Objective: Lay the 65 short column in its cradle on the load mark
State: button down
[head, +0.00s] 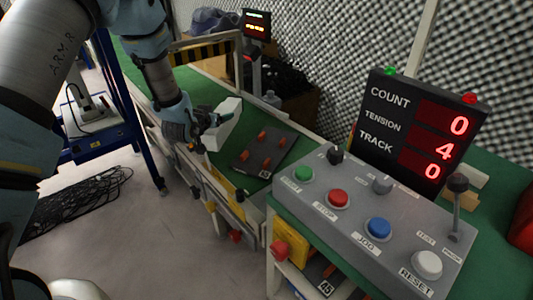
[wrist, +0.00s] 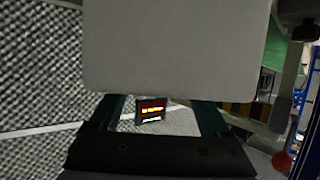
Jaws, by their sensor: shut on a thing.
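My gripper (head: 210,119) is shut on a pale grey-white block (head: 226,124), which I take to be the short column; no 65 marking is readable on it. In the wrist view the block (wrist: 175,50) fills the upper middle, between my fingers (wrist: 163,112). In the head view it is tilted and sits left of a dark plate (head: 282,142) with several orange-red blocks on it, which looks like the cradle. The plate lies on the green bench and has a small tag that seems to read 45. I cannot tell whether the block touches the bench. No load mark is clearly visible.
A grey button console (head: 330,215) and a red-digit display (head: 418,130) reading 0, 4, 0 stand to the right. A small lit display (head: 256,25) stands behind on a post. A blue frame (head: 125,110) is at left. Cables (head: 80,197) lie on the floor.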

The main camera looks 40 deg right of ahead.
jog(key=s+d+r+m+g+h+b, duration=0.1)
jog(key=s+d+r+m+g, duration=0.15)
jog(key=s+d, duration=0.7)
jog(key=b, duration=0.1)
send_over(263, 153)
notch_tip(263, 153, down, 6)
jog(key=shift+d+f, duration=0.2)
jog(key=shift+f, duration=2.15)
jog(key=shift+f, duration=0.1)
jog(key=shift+f+b, duration=0.15)
jog(key=shift+b, duration=0.25)
grip_release()
jog(key=shift+a, duration=0.1)
